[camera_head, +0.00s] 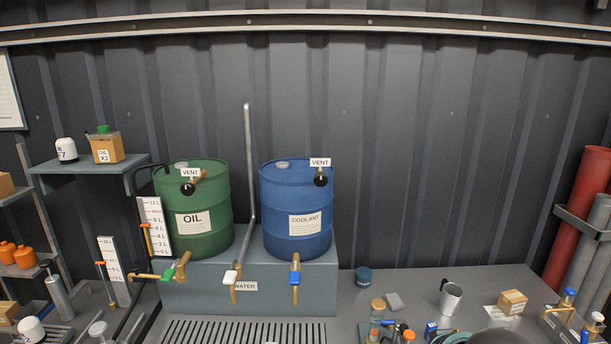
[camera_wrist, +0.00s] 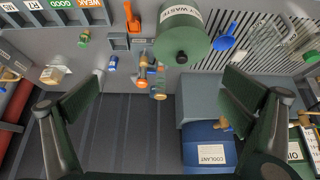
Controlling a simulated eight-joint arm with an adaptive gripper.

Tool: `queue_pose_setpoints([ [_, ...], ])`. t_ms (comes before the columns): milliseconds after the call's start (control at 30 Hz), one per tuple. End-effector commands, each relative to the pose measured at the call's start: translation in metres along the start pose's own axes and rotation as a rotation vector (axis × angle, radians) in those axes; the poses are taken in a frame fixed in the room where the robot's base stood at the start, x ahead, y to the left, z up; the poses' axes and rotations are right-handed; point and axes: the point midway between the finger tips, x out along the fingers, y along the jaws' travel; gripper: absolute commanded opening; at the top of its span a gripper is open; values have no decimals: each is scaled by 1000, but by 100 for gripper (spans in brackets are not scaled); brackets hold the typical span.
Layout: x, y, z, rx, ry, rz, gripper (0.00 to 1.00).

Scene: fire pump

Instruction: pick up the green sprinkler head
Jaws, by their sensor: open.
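My gripper (camera_wrist: 163,82) shows in the wrist view with its two dark fingers spread wide and nothing held between them. A small brass piece with a green part (camera_wrist: 85,38) lies up and to the left, apart from the fingers; it is too small to tell for sure whether it is the green sprinkler head. A cluster of small brass fittings with orange and blue parts (camera_wrist: 153,78) appears between the fingers, farther off. In the head view, small fittings with an orange top (camera_head: 408,337) show at the bottom edge, partly cut off. The head view does not clearly show my gripper.
A green OIL drum (camera_head: 208,235) and a blue COOLANT drum (camera_head: 290,190) stand on a raised block. A green waste can (camera_wrist: 180,38) is near the fittings.

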Motion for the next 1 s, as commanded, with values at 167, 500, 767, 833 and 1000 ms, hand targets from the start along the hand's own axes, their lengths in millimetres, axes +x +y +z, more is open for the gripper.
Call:
queue_pose_setpoints([
  [167, 0, 0, 0, 1, 0, 0, 100],
  [500, 0, 0, 0, 2, -1, 0, 78],
  [767, 0, 0, 0, 2, -1, 0, 43],
  [833, 0, 0, 0, 2, -1, 0, 34],
  [1000, 0, 0, 0, 2, -1, 0, 29],
])
